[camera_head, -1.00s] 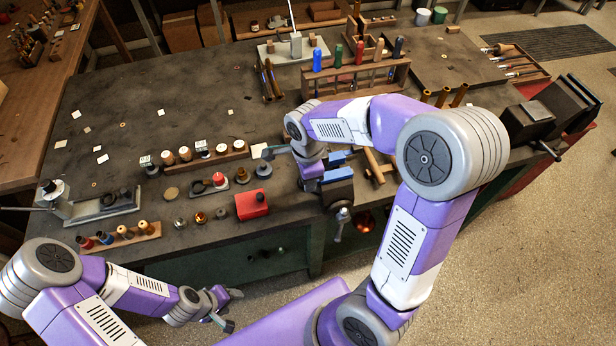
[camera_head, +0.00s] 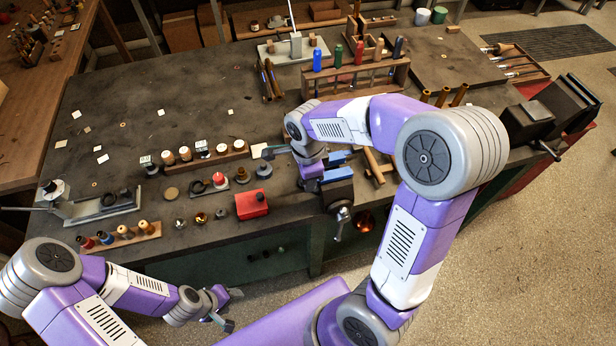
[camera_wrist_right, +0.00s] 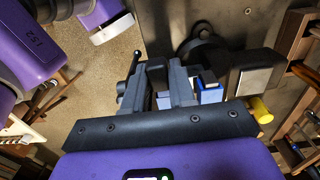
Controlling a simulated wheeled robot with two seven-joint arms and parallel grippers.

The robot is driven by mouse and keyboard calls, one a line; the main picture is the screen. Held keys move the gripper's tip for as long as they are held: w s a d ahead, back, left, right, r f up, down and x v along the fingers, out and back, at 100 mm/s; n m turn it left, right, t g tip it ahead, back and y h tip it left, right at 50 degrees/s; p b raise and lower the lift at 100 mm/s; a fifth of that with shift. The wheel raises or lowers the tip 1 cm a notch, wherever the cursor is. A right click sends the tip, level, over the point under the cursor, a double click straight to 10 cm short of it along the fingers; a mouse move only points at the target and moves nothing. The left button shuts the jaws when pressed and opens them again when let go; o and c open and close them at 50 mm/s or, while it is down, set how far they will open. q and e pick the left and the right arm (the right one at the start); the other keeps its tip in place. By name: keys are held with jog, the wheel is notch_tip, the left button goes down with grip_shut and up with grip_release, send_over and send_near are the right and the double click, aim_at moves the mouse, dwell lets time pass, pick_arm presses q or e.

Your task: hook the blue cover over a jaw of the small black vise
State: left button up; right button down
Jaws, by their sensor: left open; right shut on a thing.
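The small black vise (camera_head: 340,194) stands at the bench's front edge, its screw handle hanging in front. A blue cover (camera_head: 338,174) is at its near jaw; it also shows in the right wrist view (camera_wrist_right: 163,101) between my fingers. My right gripper (camera_wrist_right: 160,92) is shut on this cover, right at the vise. Another blue piece (camera_head: 337,157) sits just behind, at the far jaw, and shows in the wrist view (camera_wrist_right: 210,94). My fingers hide much of the contact, so I cannot tell whether the cover is hooked over the jaw. My left gripper (camera_head: 234,309) is open and empty before the bench.
A red box (camera_head: 251,204) stands left of the vise, with several small parts beside it. A wooden mallet (camera_head: 377,166) lies right of the vise. A wooden rack with coloured handles (camera_head: 356,78) stands behind. The bench's middle left is mostly clear.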

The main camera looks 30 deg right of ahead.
jog(key=c, duration=0.8)
grip_release()
jog(key=shift+c, duration=0.2)
notch_tip(320, 180, up, 8)
jog(key=shift+f+p, duration=0.25)
jog(key=shift+p, duration=0.4)
